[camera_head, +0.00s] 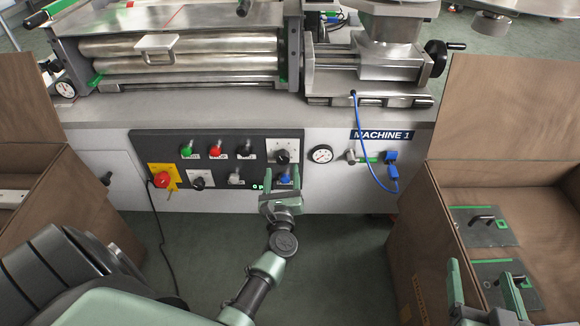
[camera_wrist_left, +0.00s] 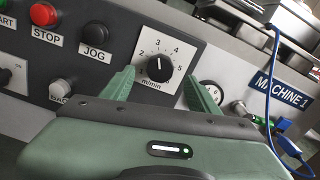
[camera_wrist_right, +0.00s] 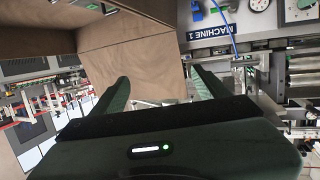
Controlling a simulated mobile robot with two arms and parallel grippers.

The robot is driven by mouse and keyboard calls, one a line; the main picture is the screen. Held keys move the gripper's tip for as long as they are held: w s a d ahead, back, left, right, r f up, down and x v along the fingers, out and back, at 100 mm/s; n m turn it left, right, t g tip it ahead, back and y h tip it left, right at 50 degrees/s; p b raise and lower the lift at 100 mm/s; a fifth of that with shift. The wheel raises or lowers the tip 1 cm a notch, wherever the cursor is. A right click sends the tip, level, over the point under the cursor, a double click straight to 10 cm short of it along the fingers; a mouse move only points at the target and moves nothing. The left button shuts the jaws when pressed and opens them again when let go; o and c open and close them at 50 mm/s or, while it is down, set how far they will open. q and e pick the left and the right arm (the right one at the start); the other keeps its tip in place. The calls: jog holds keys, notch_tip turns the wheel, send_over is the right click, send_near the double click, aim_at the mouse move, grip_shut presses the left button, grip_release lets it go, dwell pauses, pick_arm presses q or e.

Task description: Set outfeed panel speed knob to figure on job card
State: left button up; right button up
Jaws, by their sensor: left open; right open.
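The speed knob (camera_head: 282,157) is black, on a white dial plate at the right end of the dark control panel (camera_head: 222,143). In the left wrist view the knob (camera_wrist_left: 159,69) sits on a dial marked m/min, with figures up to 5; its exact setting is hard to read. My left gripper (camera_head: 281,179) is open just in front of and below the knob. Its fingertips (camera_wrist_left: 159,78) flank the dial in its own view, with nothing between them. My right gripper (camera_head: 484,284) is open and empty by the right-hand crate. I cannot make out a job card.
The panel also has green (camera_head: 187,151), red (camera_head: 215,150) and black buttons, another knob (camera_head: 198,182) and a red stop button (camera_head: 162,179) on yellow. A gauge (camera_head: 320,154) and blue cable (camera_head: 371,166) are right of the panel. Brown crates (camera_head: 437,232) stand on both sides.

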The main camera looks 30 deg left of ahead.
aim_at(283, 160)
pick_arm(q)
jog(key=x, duration=0.6)
jog(key=shift+b, duration=0.3)
grip_shut()
pick_arm(e)
jog(key=r, duration=0.1)
jog(key=r+t, duration=0.1)
jog(key=r, duration=0.1)
jog(key=shift+w+a+t, duration=0.35)
jog(key=shift+w+t, duration=0.05)
pick_arm(q)
jog(key=shift+m, duration=0.3)
